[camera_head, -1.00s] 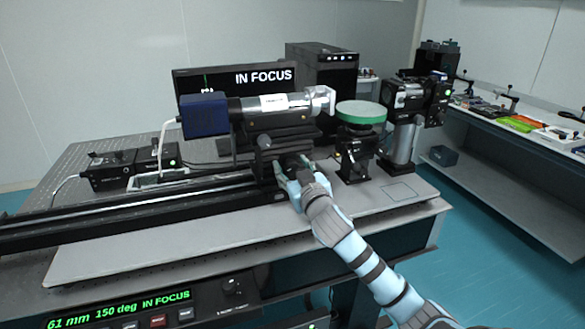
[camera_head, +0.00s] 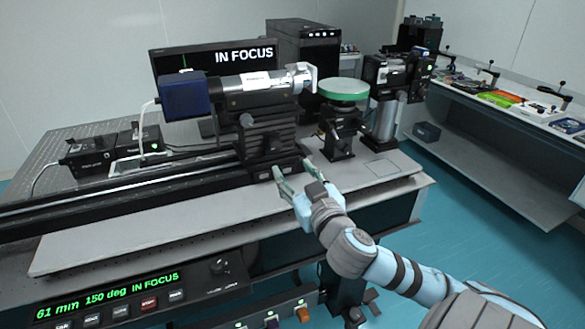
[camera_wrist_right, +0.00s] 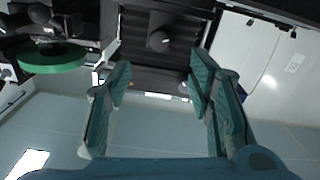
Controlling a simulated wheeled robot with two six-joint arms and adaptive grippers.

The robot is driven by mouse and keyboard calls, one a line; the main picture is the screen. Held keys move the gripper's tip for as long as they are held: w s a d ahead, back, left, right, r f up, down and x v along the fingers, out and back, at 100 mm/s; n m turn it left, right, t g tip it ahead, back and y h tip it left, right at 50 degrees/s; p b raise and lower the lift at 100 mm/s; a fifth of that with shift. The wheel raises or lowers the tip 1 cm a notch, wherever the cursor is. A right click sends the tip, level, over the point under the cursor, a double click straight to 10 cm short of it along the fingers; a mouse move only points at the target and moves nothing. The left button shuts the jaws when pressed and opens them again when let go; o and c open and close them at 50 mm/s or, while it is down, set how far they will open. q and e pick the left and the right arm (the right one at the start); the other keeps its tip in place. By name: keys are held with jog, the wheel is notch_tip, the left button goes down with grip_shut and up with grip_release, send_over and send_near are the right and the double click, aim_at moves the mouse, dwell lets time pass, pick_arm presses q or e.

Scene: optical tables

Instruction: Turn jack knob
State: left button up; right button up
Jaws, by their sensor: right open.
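The black jack (camera_head: 268,140) stands on the rail carriage under a barrel instrument with a blue end box (camera_head: 186,96). In the right wrist view a round dark knob (camera_wrist_right: 158,40) shows on the jack's face, beyond and between my fingertips. My right gripper (camera_head: 292,167) is open and empty in front of the jack. Its two teal fingers also show spread apart in the right wrist view (camera_wrist_right: 158,75), with a gap between them and the knob. The front panel readout (camera_head: 108,296) shows 61 mm, 150 deg, IN FOCUS. My left gripper is not in view.
A monitor (camera_head: 168,62) behind also reads IN FOCUS. A green-topped round stage (camera_head: 343,90) stands right of the jack, with a black-headed post instrument (camera_head: 384,120) beyond. A long black rail (camera_head: 120,196) runs left. The light base plate (camera_head: 150,232) in front is clear.

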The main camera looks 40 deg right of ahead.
aim_at(277, 146)
jog(key=w+d+m+p, duration=0.1)
jog(key=w, duration=0.3)
jog(key=w+d+m+p, duration=0.1)
jog(key=w+m+p, duration=0.1)
jog(key=w, duration=0.1)
jog(key=w+d+m+p, duration=0.1)
jog(key=w+d, duration=0.1)
jog(key=w, duration=0.2)
jog(key=shift+w+d+r+m, duration=0.1)
jog(key=shift+w+m, duration=0.2)
jog(key=shift+w, duration=0.05)
grip_shut()
jog(key=shift+p, duration=0.35)
